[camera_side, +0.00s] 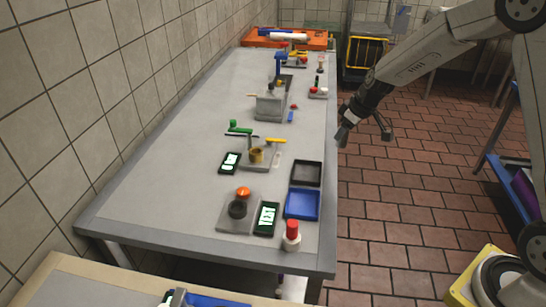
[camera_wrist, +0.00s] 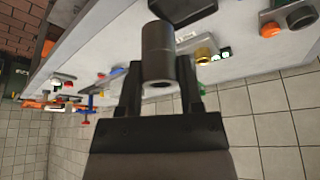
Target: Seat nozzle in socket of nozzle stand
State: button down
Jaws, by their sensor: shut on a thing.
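My gripper (camera_wrist: 160,72) is shut on a dark grey hollow cylinder, the nozzle (camera_wrist: 157,42), which shows its round open end in the wrist view. In the side view my gripper (camera_side: 346,126) is off the right edge of the table, above the tiled floor. The nozzle is too small there to make out clearly. I cannot tell for sure which fixture is the nozzle stand. A grey block-like fixture (camera_side: 270,106) stands mid-table. A gold cup (camera_side: 257,155) sits on a grey plate nearer the front. A black ring (camera_side: 237,209) sits on another plate.
The long grey table (camera_side: 180,165) has clear room on its left side. A black tray (camera_side: 307,173) and a blue tray (camera_side: 302,205) lie near its right edge. A red-and-white bottle (camera_side: 292,236) stands at the front. An orange bin (camera_side: 265,42) is at the far end.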

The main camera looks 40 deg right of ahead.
jog(key=shift+s+r, duration=0.15)
jog(key=shift+s, duration=0.2)
jog(key=shift+a, duration=0.1)
dwell(0.4)
jog(key=s+a+r+n, duration=0.1)
jog(key=s+a, duration=0.3)
jog(key=a, duration=0.9)
jog(key=s+a+r+n+y, duration=0.1)
jog(key=s+a+n, duration=0.2)
jog(key=a, duration=1)
jog(key=shift+s+a+n+g+y, duration=0.25)
jog(key=shift+s+n+g+y, duration=0.05)
jog(key=shift+s, duration=0.2)
